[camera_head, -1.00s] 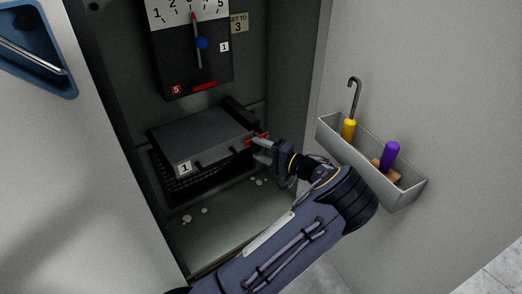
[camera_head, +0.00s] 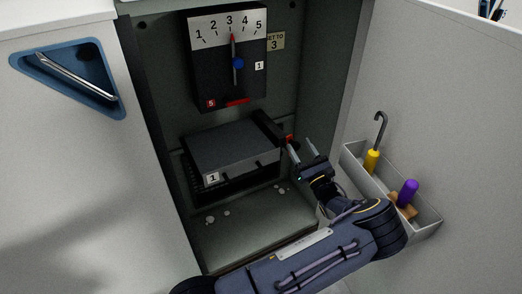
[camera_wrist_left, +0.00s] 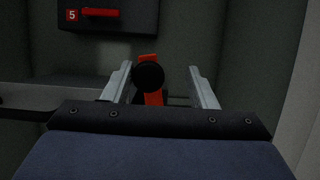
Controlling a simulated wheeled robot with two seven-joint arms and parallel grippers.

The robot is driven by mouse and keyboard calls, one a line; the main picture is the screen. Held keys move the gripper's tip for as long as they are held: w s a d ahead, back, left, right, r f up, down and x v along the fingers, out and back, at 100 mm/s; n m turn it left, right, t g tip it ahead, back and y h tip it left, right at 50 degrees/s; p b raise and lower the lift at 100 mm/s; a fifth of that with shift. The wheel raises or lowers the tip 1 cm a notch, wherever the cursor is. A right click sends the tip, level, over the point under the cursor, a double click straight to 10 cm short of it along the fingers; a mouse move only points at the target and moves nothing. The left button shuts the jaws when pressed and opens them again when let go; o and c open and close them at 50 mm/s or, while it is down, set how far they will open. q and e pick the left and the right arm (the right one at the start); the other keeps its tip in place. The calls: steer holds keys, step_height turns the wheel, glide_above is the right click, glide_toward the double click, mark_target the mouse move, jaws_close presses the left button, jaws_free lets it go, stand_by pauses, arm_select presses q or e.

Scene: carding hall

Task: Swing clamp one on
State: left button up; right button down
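The clamp shows as a small red piece (camera_head: 289,138) at the right end of a dark bar, beside the grey box-shaped unit (camera_head: 232,145) marked 1. In the left wrist view it is a red lever (camera_wrist_left: 153,97), nearly upright, with a round black knob (camera_wrist_left: 148,76) in front. My left gripper (camera_head: 302,147) is open just right of the clamp. In the wrist view its two fingers (camera_wrist_left: 160,85) stand on either side of the lever, with gaps on both sides. I cannot tell how deep the lever lies between them. My right gripper is not in view.
A dial panel (camera_head: 211,75) hangs above, its pointer near 3, beside a plate (camera_head: 276,41) reading 3. A tray (camera_head: 430,222) on the right holds a yellow-handled hook (camera_head: 371,162) and a purple-handled tool (camera_head: 408,192). White bits lie on the cabinet floor (camera_head: 250,238).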

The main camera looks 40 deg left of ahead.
arm_select(q)
steer(key=v, duration=0.8)
steer(key=s+a+r+n+g+h+p, duration=0.4)
steer(key=s+a+n+g, duration=0.1)
steer(key=s+n+g, duration=0.15)
steer(key=s+a+r+n+g+h+p, duration=0.3)
steer(key=s+a+r+n+g+p, duration=0.15)
steer(key=s, duration=0.25)
steer(key=s+d+r+n+h+p, duration=0.7)
steer(key=s+r+h, duration=0.4)
steer(key=shift+p, duration=0.4)
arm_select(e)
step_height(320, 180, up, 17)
arm_select(q)
steer(key=shift+s+h, duration=0.15)
steer(key=shift+h, duration=0.15)
